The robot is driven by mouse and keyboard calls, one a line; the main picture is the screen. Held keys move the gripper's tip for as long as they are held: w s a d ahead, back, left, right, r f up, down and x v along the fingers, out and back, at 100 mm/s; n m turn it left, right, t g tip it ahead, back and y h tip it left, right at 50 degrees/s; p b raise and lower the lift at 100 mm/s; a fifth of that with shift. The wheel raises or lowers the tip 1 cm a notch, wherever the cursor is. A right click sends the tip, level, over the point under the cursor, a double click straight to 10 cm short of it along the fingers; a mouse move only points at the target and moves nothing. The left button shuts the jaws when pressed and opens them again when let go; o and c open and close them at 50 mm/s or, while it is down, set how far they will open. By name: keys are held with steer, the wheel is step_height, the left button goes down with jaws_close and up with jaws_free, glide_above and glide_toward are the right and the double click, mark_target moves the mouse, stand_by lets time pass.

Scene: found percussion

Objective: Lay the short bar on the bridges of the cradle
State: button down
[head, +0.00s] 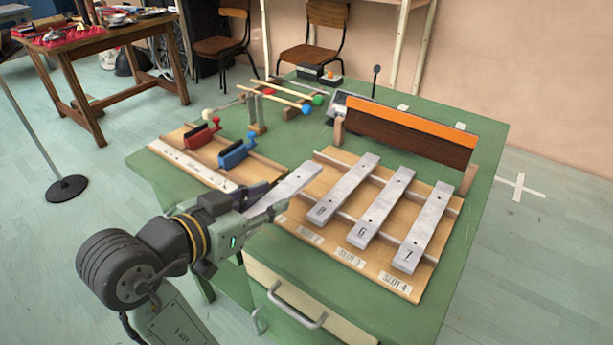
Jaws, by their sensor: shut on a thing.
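My gripper (266,202) is shut on a plain silver bar (292,184), holding it near one end. The bar points up and to the right, over the gap between two wooden boards and the left edge of the right one. I cannot tell its height or whether it touches anything. The left board, which looks like the cradle (176,160), has a white marked strip along its front. A red bridge (203,134) and a blue bridge (238,151) stand upright on it, apart, with nothing on them. My gripper is to the right of and in front of them.
The right board (376,276) carries three silver bars (344,189) across wooden rails, above slot labels. Behind stand an orange-topped wooden box (411,124) and mallets (286,99). A drawer handle (296,309) juts out in front of the green table (487,135).

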mark_target(307, 165)
steer(key=shift+w+d+r+p, duration=0.1)
steer(key=shift+r+p, duration=0.05)
steer(key=shift+p, duration=0.15)
steer(key=w+p, duration=0.1)
steer(key=p, duration=0.1)
steer(key=w+d+p, duration=0.1)
steer(key=p, duration=0.1)
steer(key=shift+w+d+r+p, duration=0.1)
steer(key=shift+w+d+p, duration=0.15)
steer(key=shift+p, duration=0.15)
steer(key=w+d, duration=0.1)
steer(key=w, duration=0.2)
steer(key=w+d+f, duration=0.1)
steer(key=w+d, duration=0.1)
steer(key=w, duration=0.2)
steer(key=w+d, duration=0.1)
steer(key=w, duration=0.2)
steer(key=shift+w+d+f+p, duration=0.35)
steer(key=shift+f+p, duration=0.05)
steer(key=shift+w+d+f+p, duration=0.15)
steer(key=shift+w+f+p, duration=0.15)
steer(key=shift+f, duration=0.3)
steer(key=shift+w+d+f+p, duration=0.15)
steer(key=shift+w+f+p, duration=0.1)
steer(key=shift+f, duration=0.8)
steer(key=shift+f, duration=0.2)
steer(key=c, duration=1.2)
jaws_free()
